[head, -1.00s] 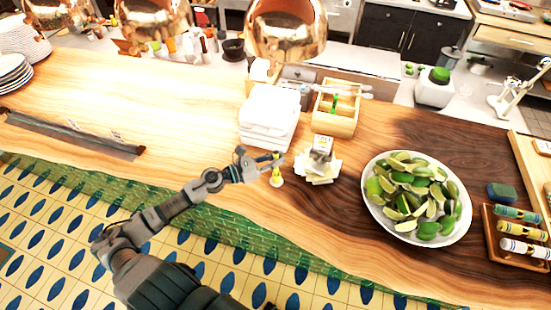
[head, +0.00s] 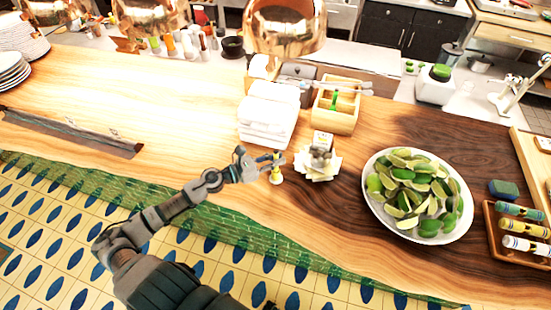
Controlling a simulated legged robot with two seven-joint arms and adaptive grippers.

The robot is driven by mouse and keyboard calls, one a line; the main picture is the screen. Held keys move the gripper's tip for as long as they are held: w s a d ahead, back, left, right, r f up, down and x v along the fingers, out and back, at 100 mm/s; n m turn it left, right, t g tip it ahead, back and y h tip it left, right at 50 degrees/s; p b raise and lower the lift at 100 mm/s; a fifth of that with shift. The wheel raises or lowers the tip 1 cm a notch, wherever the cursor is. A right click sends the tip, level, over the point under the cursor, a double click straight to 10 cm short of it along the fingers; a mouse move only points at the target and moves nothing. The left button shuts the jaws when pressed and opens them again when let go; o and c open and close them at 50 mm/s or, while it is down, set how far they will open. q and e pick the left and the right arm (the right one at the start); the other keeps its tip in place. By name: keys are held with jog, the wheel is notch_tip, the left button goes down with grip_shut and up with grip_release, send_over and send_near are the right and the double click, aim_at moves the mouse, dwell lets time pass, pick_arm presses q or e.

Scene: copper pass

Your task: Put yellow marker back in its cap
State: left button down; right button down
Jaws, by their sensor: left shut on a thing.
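My left gripper (head: 262,165) reaches in over the wooden counter, shut on a small upright yellow thing that looks like the yellow marker (head: 276,171). Its lower end widens into a pale base at or near the counter top. Fingers cover part of it, and I cannot tell a separate cap there. Another yellow marker-like piece (head: 523,229) lies in the brown tray (head: 492,236) at the right, between a teal one (head: 520,211) and a white one (head: 524,245). My right gripper is not in view.
A holder with fanned papers (head: 319,165) stands just right of my left gripper. Folded white towels (head: 266,125) and a wooden caddy (head: 338,122) are behind. A white plate of limes (head: 383,218) lies between gripper and tray. The counter left of my gripper is largely clear.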

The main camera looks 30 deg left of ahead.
pick_arm(q)
jog(key=shift+f, duration=0.3)
dwell(0.4)
jog(key=c, duration=0.6)
grip_release()
jog(key=shift+s, duration=0.1)
jog(key=shift+b+v, duration=0.65)
jog(key=shift+v, duration=2.8)
